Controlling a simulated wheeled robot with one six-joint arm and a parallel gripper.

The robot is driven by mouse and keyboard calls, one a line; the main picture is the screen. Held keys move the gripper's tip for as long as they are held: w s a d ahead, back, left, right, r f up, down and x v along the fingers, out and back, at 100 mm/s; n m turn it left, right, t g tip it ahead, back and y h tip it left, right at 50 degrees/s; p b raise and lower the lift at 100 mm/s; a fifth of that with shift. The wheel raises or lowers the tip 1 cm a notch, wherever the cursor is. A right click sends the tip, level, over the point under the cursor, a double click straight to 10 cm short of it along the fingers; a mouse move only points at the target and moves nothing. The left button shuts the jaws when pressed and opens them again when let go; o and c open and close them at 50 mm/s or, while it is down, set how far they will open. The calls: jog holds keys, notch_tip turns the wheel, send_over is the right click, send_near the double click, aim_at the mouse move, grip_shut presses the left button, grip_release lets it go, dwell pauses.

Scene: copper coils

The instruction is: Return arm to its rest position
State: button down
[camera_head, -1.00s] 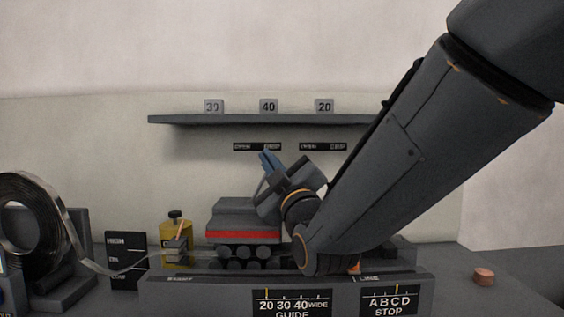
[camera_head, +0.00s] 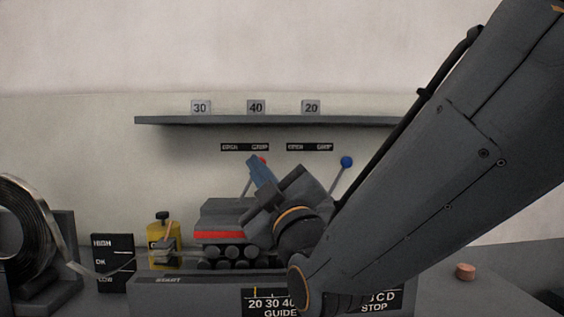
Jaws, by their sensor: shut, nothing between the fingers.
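My gripper (camera_head: 259,169) is near the middle of the view, its blue fingers pointing up and to the left. It is shut and empty. It shows in front of the machine's grey block with a red stripe (camera_head: 220,234) and its dark rollers (camera_head: 230,253). My arm comes in from the upper right and hides the right part of the machine. I cannot tell how far the gripper is from the block behind it.
A metal strip coil (camera_head: 22,235) stands at the left, its strip running toward the yellow part (camera_head: 166,250). A red-knobbed lever (camera_head: 262,160) and a blue-knobbed lever (camera_head: 346,162) rise behind. A copper piece (camera_head: 465,271) lies right.

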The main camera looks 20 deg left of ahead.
jog(key=shift+s+d+f, duration=0.15)
jog(key=shift+s+d, duration=0.2)
dwell(0.3)
